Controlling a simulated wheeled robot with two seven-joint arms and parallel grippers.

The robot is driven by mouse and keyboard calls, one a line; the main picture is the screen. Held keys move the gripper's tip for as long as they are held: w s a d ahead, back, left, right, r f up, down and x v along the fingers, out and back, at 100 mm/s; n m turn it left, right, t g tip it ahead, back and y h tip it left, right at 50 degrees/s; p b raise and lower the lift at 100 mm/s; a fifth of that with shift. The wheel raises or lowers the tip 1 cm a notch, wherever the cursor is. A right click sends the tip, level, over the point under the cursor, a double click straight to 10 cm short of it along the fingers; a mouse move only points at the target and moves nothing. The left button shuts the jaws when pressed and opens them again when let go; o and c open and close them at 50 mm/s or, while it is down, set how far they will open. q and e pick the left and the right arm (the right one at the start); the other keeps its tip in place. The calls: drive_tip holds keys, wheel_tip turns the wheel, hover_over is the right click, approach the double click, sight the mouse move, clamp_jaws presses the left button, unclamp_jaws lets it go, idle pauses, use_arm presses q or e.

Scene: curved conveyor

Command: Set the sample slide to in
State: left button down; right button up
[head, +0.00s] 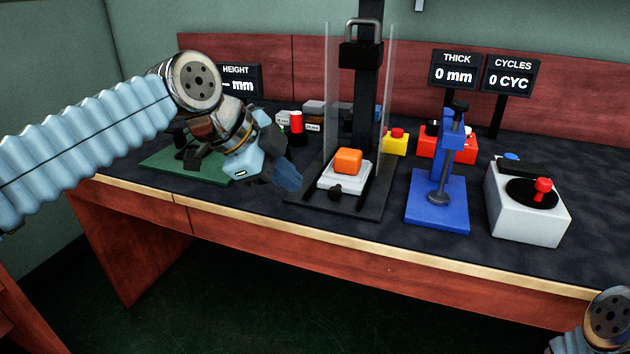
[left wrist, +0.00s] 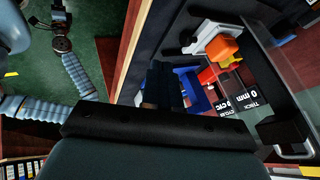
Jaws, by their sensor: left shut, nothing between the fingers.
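The sample slide (head: 333,181) is a white carriage with a black knob at its front and an orange block (head: 348,161) on top. It sits on the black base (head: 375,206) of the press, forward of the column, between clear side shields. In the left wrist view the white slide (left wrist: 208,32) and orange block (left wrist: 222,48) show at upper right. My left gripper (head: 288,178) is shut and empty, just left of the press base and apart from the slide's knob. Its dark fingers (left wrist: 163,88) show in the left wrist view. My right arm shows partly; its fingers are unclear.
A blue stand (head: 437,207) and a white box with a red-knobbed dial (head: 528,217) stand right of the press. A yellow box with a red button (head: 396,143) is behind. A green plate (head: 170,160) lies left, partly behind my arm. The table's front edge is clear.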

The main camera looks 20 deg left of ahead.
sight(341, 177)
use_arm(q)
drive_tip(key=x, duration=0.9)
drive_tip(key=shift+d+f+b, duration=0.1)
drive_tip(key=shift+f+b, duration=0.25)
drive_tip(key=shift+f, duration=0.1)
drive_tip(key=w, duration=0.2)
drive_tip(key=shift+w+r+p, duration=0.15)
drive_tip(key=shift+w+p, duration=0.2)
drive_tip(key=shift+w, duration=0.7)
drive_tip(key=shift+w, duration=0.1)
drive_tip(key=w+p, duration=0.2)
drive_tip(key=w, duration=0.5)
drive_tip(key=shift+w+d+r, duration=0.1)
drive_tip(key=shift+w, duration=0.1)
